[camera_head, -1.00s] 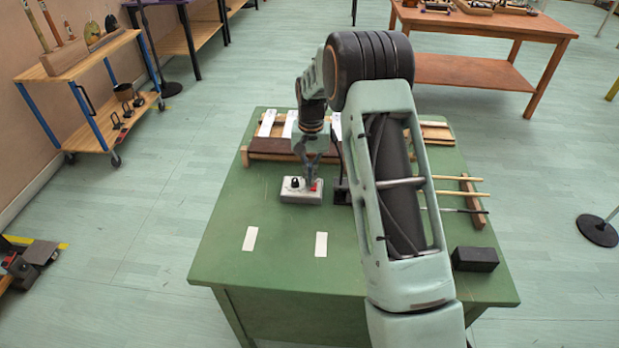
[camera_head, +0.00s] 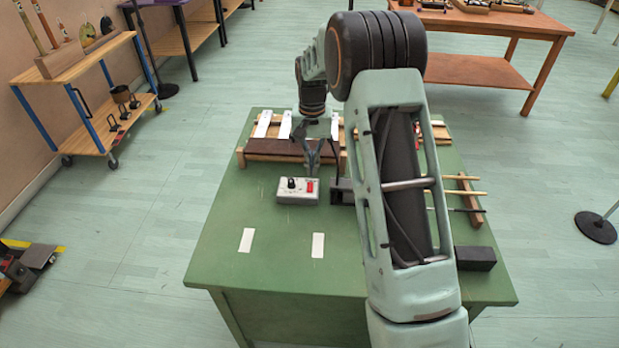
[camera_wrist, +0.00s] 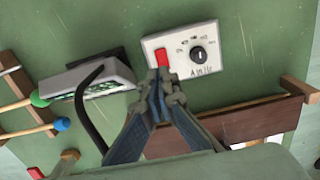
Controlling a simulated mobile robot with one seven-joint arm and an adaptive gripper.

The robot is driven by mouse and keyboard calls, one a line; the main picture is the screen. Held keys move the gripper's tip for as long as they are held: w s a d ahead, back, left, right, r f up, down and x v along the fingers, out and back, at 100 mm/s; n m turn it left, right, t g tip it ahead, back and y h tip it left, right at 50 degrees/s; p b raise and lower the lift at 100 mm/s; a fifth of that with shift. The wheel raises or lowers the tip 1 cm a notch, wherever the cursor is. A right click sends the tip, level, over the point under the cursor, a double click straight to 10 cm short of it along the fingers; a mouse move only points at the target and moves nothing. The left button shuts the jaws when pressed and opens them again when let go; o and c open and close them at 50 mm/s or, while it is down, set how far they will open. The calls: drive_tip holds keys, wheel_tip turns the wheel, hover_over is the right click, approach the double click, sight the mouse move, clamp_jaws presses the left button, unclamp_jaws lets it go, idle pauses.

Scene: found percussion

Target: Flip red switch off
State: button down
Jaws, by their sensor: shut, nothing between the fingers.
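The red switch (camera_head: 310,187) is on the right side of the top of a small light-grey control box that also has a black knob (camera_head: 291,184). The box (camera_head: 297,198) sits on the green table. In the wrist view the red switch (camera_wrist: 161,57) shows next to the white panel's knob (camera_wrist: 198,54). My gripper (camera_head: 313,168) is shut and empty. It is above and just behind the box, apart from the switch. In the wrist view its fingertips (camera_wrist: 161,88) appear just below the switch. I cannot tell which way the switch is tilted.
A wooden bar instrument (camera_head: 275,147) with white bars lies behind the box. A dark box (camera_head: 341,191) with a cable stands close on the right. Sticks and a black block (camera_head: 475,258) lie at the right. Two white strips (camera_head: 318,245) mark the clear table front.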

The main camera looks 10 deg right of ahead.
drive_tip(key=shift+w+a+r, duration=0.15)
drive_tip(key=shift+a+r, duration=0.15)
drive_tip(key=shift+r, duration=0.45)
drive_tip(key=shift+w+a+r, duration=0.15)
drive_tip(key=shift+a+r, duration=0.15)
drive_tip(key=shift+r, duration=0.45)
wheel_tip(320, 180, up, 6)
drive_tip(key=t+b, duration=0.2)
drive_tip(key=t, duration=0.1)
hover_over(310, 184)
drive_tip(key=s, duration=0.4)
drive_tip(key=shift+w+a+r+h, duration=0.2)
drive_tip(key=shift+a+h, duration=0.1)
drive_tip(key=shift+a, duration=0.1)
drive_tip(key=x, duration=1.4)
drive_tip(key=shift+s, duration=0.3)
drive_tip(key=shift+g, duration=0.3)
